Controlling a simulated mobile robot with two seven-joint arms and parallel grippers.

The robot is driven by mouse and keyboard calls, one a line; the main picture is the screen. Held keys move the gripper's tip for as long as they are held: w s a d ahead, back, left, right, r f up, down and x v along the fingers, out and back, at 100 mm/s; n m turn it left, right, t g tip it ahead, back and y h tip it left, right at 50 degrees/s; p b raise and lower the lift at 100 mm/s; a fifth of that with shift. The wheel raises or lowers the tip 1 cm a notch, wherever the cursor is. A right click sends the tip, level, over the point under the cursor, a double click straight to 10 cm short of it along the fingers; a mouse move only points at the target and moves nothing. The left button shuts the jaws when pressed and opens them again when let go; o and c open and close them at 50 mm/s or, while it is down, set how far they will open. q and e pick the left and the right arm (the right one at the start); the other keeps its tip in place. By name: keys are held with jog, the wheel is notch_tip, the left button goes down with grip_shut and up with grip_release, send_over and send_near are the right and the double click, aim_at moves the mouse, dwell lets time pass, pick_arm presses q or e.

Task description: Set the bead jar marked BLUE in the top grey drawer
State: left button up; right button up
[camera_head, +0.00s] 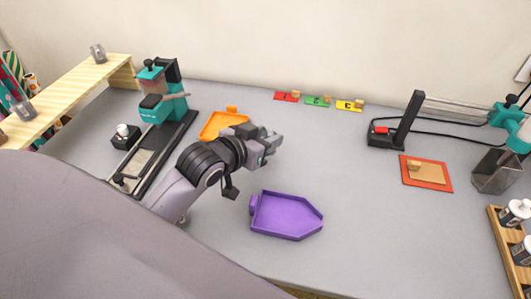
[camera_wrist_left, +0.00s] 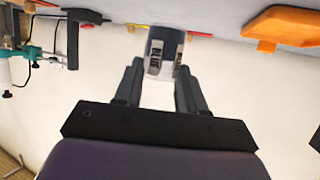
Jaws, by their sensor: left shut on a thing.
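My left gripper (camera_head: 268,146) is over the middle of the table, beyond the purple tray. I see no grey drawer in either view. My right gripper is not in view.
A purple tray (camera_head: 287,216) lies in front of the gripper. An orange tray (camera_head: 221,124) is partly behind my arm. A teal press (camera_head: 163,98) stands left, near a wooden shelf (camera_head: 70,87). Red, green (camera_head: 316,101) and yellow pads lie at the back.

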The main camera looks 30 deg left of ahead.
pick_arm(q)
jog(key=shift+f+b, duration=0.45)
jog(key=shift+f, duration=1.7)
jog(key=shift+f, duration=0.1)
jog(key=o, duration=1)
jog(key=shift+o, duration=0.2)
